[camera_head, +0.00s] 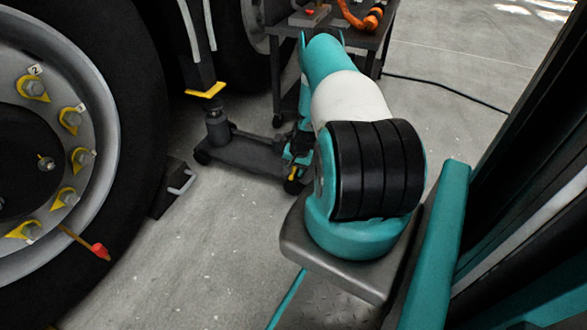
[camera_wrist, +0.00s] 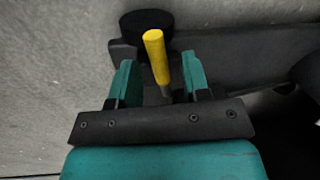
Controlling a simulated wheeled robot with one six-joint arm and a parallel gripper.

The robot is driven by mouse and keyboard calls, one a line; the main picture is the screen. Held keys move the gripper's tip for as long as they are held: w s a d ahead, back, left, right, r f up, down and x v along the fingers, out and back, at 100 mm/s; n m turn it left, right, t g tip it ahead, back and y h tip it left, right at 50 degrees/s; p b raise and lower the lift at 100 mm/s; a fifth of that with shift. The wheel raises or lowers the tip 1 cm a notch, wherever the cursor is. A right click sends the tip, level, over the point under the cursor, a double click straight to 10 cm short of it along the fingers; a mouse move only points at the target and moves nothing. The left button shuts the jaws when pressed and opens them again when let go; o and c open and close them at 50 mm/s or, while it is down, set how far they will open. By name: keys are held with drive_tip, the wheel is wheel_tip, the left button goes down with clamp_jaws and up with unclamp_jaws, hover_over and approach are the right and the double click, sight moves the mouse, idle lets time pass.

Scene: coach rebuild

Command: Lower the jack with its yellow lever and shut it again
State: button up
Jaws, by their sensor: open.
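The dark jack (camera_head: 245,152) stands low on the floor beside the vehicle, its upright post (camera_head: 217,127) just below a yellow-edged bracket (camera_head: 206,91). I cannot tell whether they touch. In the wrist view the yellow lever (camera_wrist: 155,52) stands up between the two teal fingers of my gripper (camera_wrist: 159,76), with room on both sides. Part of the jack's dark body (camera_wrist: 225,52) lies beyond it. In the head view my gripper (camera_head: 294,160) is at the jack's right end, largely hidden by my arm, and a small yellow part (camera_head: 292,176) shows there.
A large wheel (camera_head: 60,150) with yellow nut markers fills the left, with a dark chock (camera_head: 175,188) at its foot. A dark cart (camera_head: 345,45) with orange items stands behind my arm. A black cable (camera_head: 445,88) crosses the floor at right. Floor in front of the jack is clear.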

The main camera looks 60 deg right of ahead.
drive_tip(key=s+r+p, duration=0.1)
drive_tip(key=r+p, duration=0.2)
drive_tip(key=r, duration=0.5)
drive_tip(key=s+d+r+p, duration=0.1)
drive_tip(key=r+p, duration=0.3)
drive_tip(key=r, duration=0.4)
drive_tip(key=shift+s+r, duration=0.4)
drive_tip(key=shift+s, duration=0.2)
